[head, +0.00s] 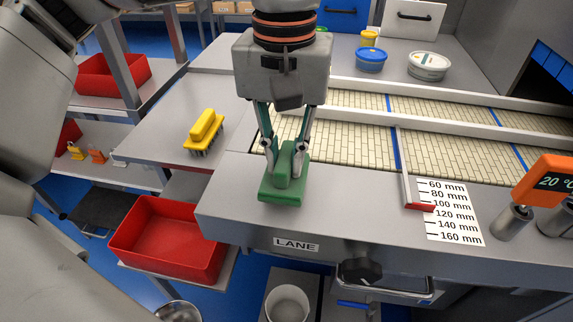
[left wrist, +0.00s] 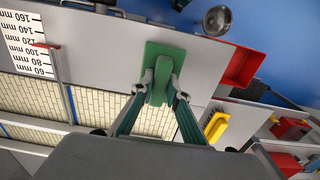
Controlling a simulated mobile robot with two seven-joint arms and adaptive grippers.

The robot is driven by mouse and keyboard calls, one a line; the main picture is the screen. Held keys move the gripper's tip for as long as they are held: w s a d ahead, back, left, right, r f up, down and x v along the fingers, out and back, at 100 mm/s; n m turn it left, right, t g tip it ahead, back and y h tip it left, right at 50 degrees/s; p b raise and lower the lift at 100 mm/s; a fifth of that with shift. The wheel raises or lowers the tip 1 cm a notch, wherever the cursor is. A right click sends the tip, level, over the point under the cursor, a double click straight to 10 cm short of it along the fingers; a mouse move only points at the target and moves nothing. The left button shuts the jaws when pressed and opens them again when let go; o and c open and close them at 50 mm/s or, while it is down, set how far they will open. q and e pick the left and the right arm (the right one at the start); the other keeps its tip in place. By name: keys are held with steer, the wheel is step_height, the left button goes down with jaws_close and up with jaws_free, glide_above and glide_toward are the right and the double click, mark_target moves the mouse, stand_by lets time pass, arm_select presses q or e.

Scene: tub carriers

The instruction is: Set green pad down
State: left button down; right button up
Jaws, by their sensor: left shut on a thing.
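The green pad (head: 282,191) has a flat base and a raised grip block. It is at the front left corner of the grey lane table (head: 350,215), level and over the metal top; I cannot tell whether it touches. My left gripper (head: 287,155) points down and is shut on the pad's grip block. In the left wrist view the green pad (left wrist: 160,62) sits between the fingertips (left wrist: 160,92), with its base beyond them. My right gripper is not in view.
A yellow brush (head: 205,131) stands on the side table to the left. A red bin (head: 170,240) sits below. A white scale sheet (head: 450,212), a red-tipped stop (head: 418,206) and an orange display (head: 545,183) are to the right. Tubs (head: 371,60) stand behind the conveyor.

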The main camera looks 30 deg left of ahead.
mark_target(285, 156)
arm_select(q)
steer(key=shift+f, duration=1.25)
steer(key=c, duration=2)
jaws_free()
steer(key=shift+o, duration=0.2)
steer(key=shift+r, duration=0.1)
step_height(285, 156, up, 12)
steer(key=shift+r+p, duration=0.1)
steer(key=shift+p, duration=1.15)
